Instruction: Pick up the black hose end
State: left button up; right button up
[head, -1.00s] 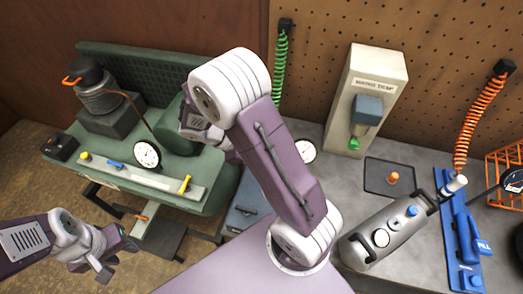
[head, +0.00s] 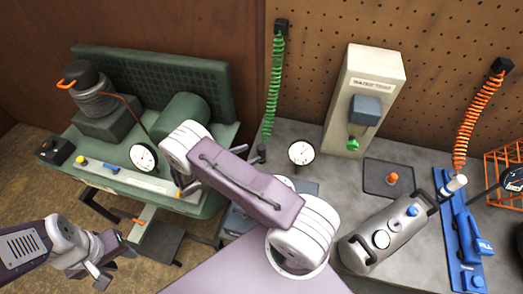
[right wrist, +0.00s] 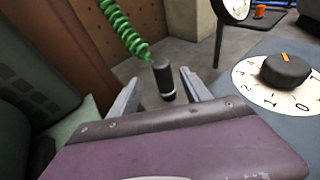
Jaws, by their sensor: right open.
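The black hose end (right wrist: 164,82) is a short dark cylinder at the bottom of a green coiled hose (right wrist: 122,25). In the right wrist view it stands upright between and beyond the fingertips of my right gripper (right wrist: 158,88). That gripper is open, with no contact visible.
A dial gauge (head: 301,152) stands right of the hose end. A black knob on a white dial (right wrist: 285,72) is near my right finger. The green machine (head: 180,120) is to the left. A grey cylinder unit (head: 390,237) and orange coil (head: 477,115) are at the right.

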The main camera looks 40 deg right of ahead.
aim_at(259, 151)
jog(key=p+x, duration=0.2)
jog(key=x, duration=0.2)
jog(key=shift+s+d, duration=0.2)
jog(key=shift+d, duration=0.1)
jog(key=shift+w+d+f, duration=0.1)
jog(key=shift+d+f, duration=0.15)
jog(key=shift+d, duration=0.1)
jog(key=shift+a, duration=0.15)
jog(key=c, duration=0.9)
grip_shut()
